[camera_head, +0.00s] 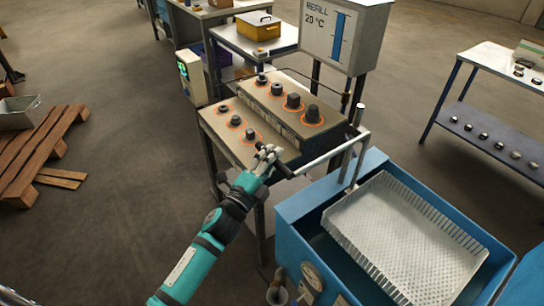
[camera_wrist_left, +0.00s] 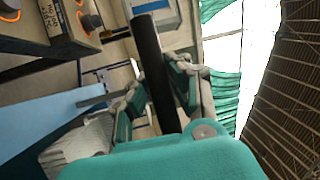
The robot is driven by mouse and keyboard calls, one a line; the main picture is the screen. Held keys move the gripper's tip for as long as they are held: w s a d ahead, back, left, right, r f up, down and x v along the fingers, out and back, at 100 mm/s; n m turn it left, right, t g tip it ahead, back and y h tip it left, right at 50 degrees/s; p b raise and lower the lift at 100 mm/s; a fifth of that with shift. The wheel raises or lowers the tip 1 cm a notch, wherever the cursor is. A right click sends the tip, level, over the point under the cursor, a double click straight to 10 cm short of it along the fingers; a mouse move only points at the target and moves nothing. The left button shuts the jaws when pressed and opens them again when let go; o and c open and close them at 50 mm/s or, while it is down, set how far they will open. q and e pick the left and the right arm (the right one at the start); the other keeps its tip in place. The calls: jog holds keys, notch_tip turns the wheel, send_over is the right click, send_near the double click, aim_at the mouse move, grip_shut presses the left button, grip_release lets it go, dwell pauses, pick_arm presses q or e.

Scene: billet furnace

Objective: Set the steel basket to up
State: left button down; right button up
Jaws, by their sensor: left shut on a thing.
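The steel basket (camera_head: 405,240) is a perforated, light grey tray with slotted walls. It sits at the blue tank (camera_head: 300,225) at the lower right of the head view, with its rim around the height of the tank's rim. A silver lever arm (camera_head: 335,153) runs from beside the tank to a black handle (camera_head: 283,169). My left gripper (camera_head: 266,157) is at this handle with its fingers shut on it. In the left wrist view the black handle (camera_wrist_left: 155,75) passes between the fingers (camera_wrist_left: 158,90). My right gripper is not in view.
A stepped bench (camera_head: 240,147) with dark knobs in orange rings stands just behind my left gripper. A white refill sign box (camera_head: 345,35) rises behind it. A shelf table (camera_head: 500,68) stands at right, a wooden pallet (camera_head: 45,145) at left.

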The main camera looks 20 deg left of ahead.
pick_arm(q)
jog(key=c, duration=1.2)
grip_release()
jog(key=shift+r, duration=0.3)
jog(key=shift+o, duration=0.2)
jog(key=shift+f, duration=0.1)
jog(key=v, duration=1.2)
jog(key=s+a+f+n+g+y+b, duration=0.1)
jog(key=s+f+n+g, duration=0.2)
jog(key=f, duration=1)
jog(key=s+a+f+n+g+y+b, duration=0.1)
jog(key=s+f+n+g+y, duration=0.2)
jog(key=f, duration=0.9)
jog(key=s+a+f+n+g, duration=0.1)
jog(key=s+f+n+g, duration=0.25)
jog(key=f, duration=0.95)
jog(key=s+f+n+g, duration=0.2)
jog(key=s+f+g, duration=0.1)
jog(key=s+f, duration=0.4)
jog(key=s+f+n+g+b, duration=0.1)
jog(key=s+f+n+g, duration=0.2)
jog(key=s+f, duration=0.4)
jog(key=s+a+f+n+g+y+b, duration=0.1)
jog(key=s+f+n+g, duration=0.2)
jog(key=s+f, duration=0.4)
jog(key=s, duration=0.8)
jog(key=shift+s, duration=0.35)
